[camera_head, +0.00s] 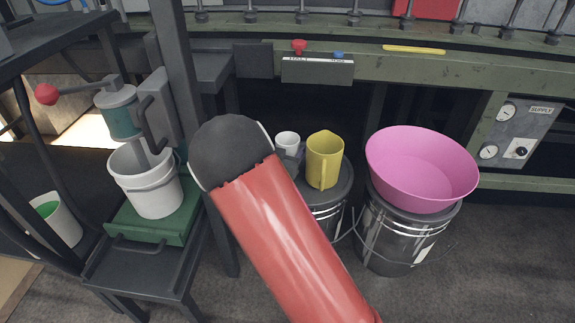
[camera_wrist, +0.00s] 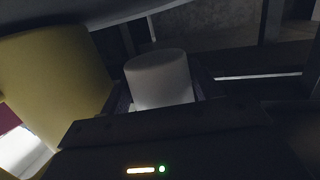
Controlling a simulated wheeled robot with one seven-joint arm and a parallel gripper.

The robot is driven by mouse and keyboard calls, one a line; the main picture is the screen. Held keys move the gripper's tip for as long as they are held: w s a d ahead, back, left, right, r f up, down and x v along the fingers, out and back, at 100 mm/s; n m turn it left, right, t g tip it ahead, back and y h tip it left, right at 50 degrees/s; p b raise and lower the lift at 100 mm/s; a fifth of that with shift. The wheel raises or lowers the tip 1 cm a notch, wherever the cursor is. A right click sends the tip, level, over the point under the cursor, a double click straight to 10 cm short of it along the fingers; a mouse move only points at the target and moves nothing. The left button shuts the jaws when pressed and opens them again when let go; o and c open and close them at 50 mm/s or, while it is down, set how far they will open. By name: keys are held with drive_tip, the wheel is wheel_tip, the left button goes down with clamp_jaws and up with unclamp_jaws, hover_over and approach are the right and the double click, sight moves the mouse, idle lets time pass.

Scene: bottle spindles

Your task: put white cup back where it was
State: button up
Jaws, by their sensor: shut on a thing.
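The small white cup (camera_head: 287,141) shows in the head view just past my arm, at the left side of a drum top and beside the yellow jug (camera_head: 324,161). My gripper (camera_head: 290,155) is mostly hidden behind my red arm. In the wrist view the cup (camera_wrist: 158,76) sits between the two dark fingers of my gripper (camera_wrist: 160,92), which is shut on it. The yellow jug (camera_wrist: 55,85) is close on the left there. The cup's lower part is hidden, so I cannot tell whether it touches the drum (camera_head: 330,216).
A pink basin (camera_head: 421,165) rests on another metal drum (camera_head: 392,240) at right. A white bucket (camera_head: 147,183) stands on a green press base (camera_head: 150,218) at left. A green bench frame (camera_head: 420,75) runs behind. Floor is clear at the lower right.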

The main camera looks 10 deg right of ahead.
drive_tip(key=shift+f+b, duration=0.45)
drive_tip(key=shift+f, duration=1.7)
drive_tip(key=shift+f, duration=0.1)
drive_tip(key=shift+f, duration=0.2)
drive_tip(key=o, duration=0.8)
drive_tip(key=shift+r, duration=0.1)
